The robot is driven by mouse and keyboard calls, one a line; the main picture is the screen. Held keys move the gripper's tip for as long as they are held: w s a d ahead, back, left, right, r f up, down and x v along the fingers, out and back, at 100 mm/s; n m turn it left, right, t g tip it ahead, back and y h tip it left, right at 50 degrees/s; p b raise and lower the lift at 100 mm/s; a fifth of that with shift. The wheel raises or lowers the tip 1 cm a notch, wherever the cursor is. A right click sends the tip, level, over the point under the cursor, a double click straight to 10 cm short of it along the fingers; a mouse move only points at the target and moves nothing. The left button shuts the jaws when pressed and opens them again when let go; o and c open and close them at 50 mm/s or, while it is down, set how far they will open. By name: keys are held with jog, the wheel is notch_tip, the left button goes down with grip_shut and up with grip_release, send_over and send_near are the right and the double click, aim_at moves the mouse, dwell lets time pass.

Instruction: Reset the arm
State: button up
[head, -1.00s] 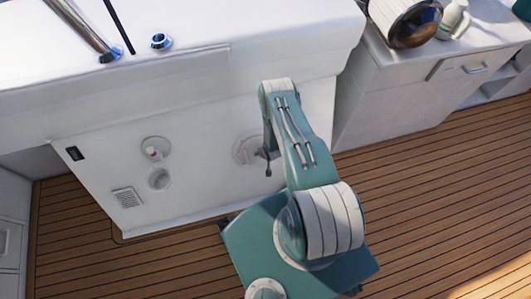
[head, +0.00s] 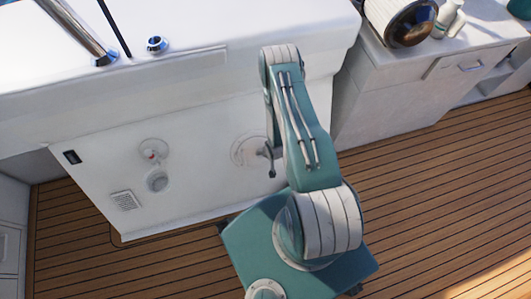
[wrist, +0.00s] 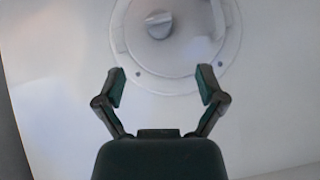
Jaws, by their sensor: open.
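My gripper (wrist: 160,88) is open and empty in the wrist view, its two fingers spread apart. Beyond the fingertips is a round white hatch fitting (wrist: 175,40) with a grey knob (wrist: 158,24) at its middle. The fingers appear apart from it. In the head view, my teal arm (head: 305,150) reaches up toward the white panel, and a round fitting (head: 244,152) shows just left of it, partly hidden. The gripper itself is mostly hidden behind the arm there.
The white panel (head: 100,190) also carries a small red-marked fitting (head: 152,151), a round port (head: 157,181) and a vent grille (head: 125,200). A white cabinet (head: 400,95) stands at right. The wooden deck (head: 440,190) is clear on the right.

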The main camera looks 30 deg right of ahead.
dwell(0.3)
jog(key=w+d+r+n, duration=0.1)
jog(key=w+r, duration=0.4)
jog(key=r, duration=0.4)
jog(key=w+r, duration=0.5)
jog(key=r, duration=0.5)
jog(key=a+r+n+h, duration=0.1)
jog(key=a+r, duration=0.2)
jog(key=r, duration=1.8)
jog(key=a+v, duration=0.1)
jog(key=v, duration=0.9)
jog(key=s+a+r+n, duration=0.1)
jog(key=s+a+r, duration=0.1)
jog(key=s+r, duration=0.5)
jog(key=s+a+r+n+t+y, duration=0.1)
jog(key=s+a+r, duration=0.2)
jog(key=s+r, duration=0.5)
jog(key=s, duration=0.6)
jog(key=shift+a+r, duration=0.15)
jog(key=shift+a, duration=0.1)
